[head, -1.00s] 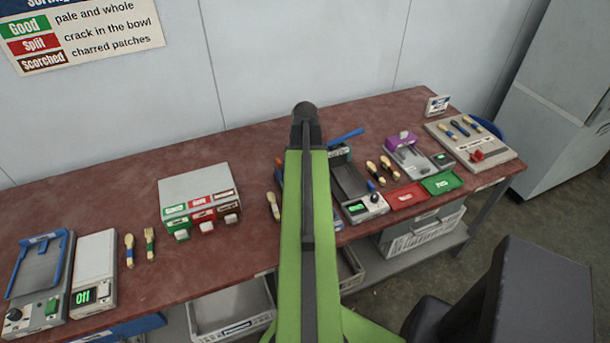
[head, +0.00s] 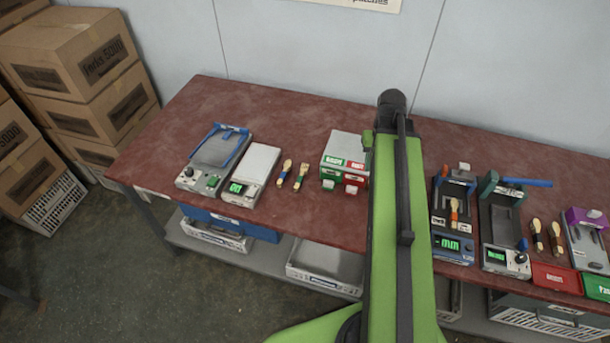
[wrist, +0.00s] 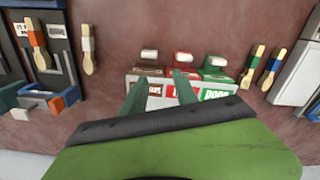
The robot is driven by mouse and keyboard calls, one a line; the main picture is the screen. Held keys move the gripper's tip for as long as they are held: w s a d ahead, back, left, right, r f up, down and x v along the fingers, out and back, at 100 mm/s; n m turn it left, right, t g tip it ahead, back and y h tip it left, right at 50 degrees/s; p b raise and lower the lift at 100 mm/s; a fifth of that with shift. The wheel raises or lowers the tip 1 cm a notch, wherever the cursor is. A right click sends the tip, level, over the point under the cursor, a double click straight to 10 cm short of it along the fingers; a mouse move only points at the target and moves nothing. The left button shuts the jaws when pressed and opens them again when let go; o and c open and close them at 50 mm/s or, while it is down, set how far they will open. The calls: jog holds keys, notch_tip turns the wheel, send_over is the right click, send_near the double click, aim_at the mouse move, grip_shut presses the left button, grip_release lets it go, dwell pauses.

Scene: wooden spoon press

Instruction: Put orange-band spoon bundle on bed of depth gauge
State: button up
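The orange-band spoon bundle (head: 455,213) lies on the dark bed of a blue-framed device (head: 452,246) with a green display, right of my arm in the head view. In the wrist view the bundle (wrist: 38,42) is at the upper left, with its orange band visible. I cannot read which device is the depth gauge. My gripper (wrist: 160,86) is open, with two green fingers apart above the white box with coloured labels (wrist: 150,103). Nothing shows between the fingers.
A pale-band spoon (wrist: 88,55) lies beside the blue-framed device. Two banded bundles (head: 285,169) lie left of the labelled box, near a white scale (head: 252,165). A grey device with a blue lever (head: 505,225) stands right. The red-brown table (head: 300,115) is clear at the back.

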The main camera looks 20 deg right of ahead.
jog(key=w+a+n, duration=0.1)
jog(key=a, duration=1.2)
jog(key=w+a+n, duration=0.2)
jog(key=a, duration=1.1)
jog(key=shift+w+a+n, duration=0.3)
jog(key=shift+a, duration=0.05)
